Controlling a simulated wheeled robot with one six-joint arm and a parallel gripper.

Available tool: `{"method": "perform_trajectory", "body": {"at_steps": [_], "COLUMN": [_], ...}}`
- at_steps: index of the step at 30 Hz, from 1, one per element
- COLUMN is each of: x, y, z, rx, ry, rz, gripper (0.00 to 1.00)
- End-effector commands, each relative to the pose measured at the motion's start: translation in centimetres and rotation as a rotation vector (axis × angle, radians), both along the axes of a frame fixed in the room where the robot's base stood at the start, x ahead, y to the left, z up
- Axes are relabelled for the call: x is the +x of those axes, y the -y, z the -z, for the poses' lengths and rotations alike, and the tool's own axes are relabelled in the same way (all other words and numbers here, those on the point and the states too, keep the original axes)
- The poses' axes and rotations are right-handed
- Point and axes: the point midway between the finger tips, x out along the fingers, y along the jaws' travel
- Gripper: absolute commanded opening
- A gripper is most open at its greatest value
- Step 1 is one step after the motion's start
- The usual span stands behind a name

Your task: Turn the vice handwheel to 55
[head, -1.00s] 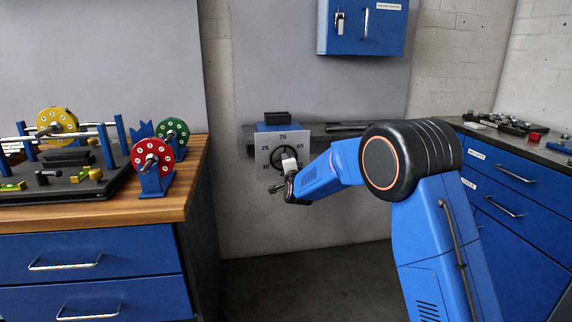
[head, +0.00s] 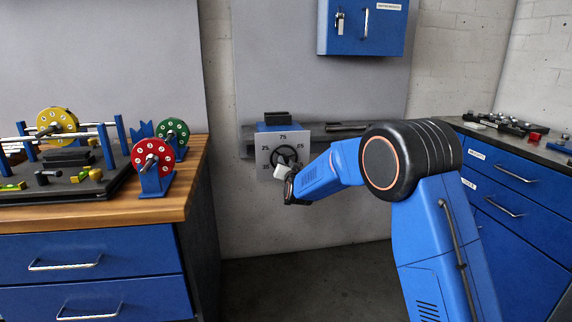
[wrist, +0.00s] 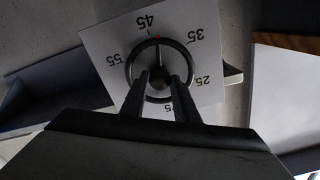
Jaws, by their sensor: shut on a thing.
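The vice handwheel (head: 287,153) is a dark ring on a pale plate (head: 263,146) numbered around its edge, on the blue-topped vice. The mark lies close to the 45, slightly toward the 35; the 55 is to the left. My gripper (wrist: 161,78) is shut on the handwheel, its two dark fingers on either side of the hub. In the head view, my gripper (head: 284,172) covers the wheel's lower part and some numbers.
A wooden-topped bench (head: 100,211) at left carries a red rotor (head: 152,158), a green rotor (head: 172,133) and a yellow rotor (head: 57,121). Blue drawers (head: 505,190) stand at right. A blue cabinet (head: 362,28) hangs above the vice. The floor below is clear.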

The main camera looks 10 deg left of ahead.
Motion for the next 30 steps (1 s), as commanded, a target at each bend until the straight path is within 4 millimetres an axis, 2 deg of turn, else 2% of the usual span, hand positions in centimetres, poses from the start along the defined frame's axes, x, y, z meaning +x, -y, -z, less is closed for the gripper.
{"method": "perform_trajectory", "body": {"at_steps": [30], "x": [-0.1], "y": [-0.06], "z": [0.46], "rx": [-0.918], "ry": [0.257], "rz": [-0.004], "gripper": [0.05]}}
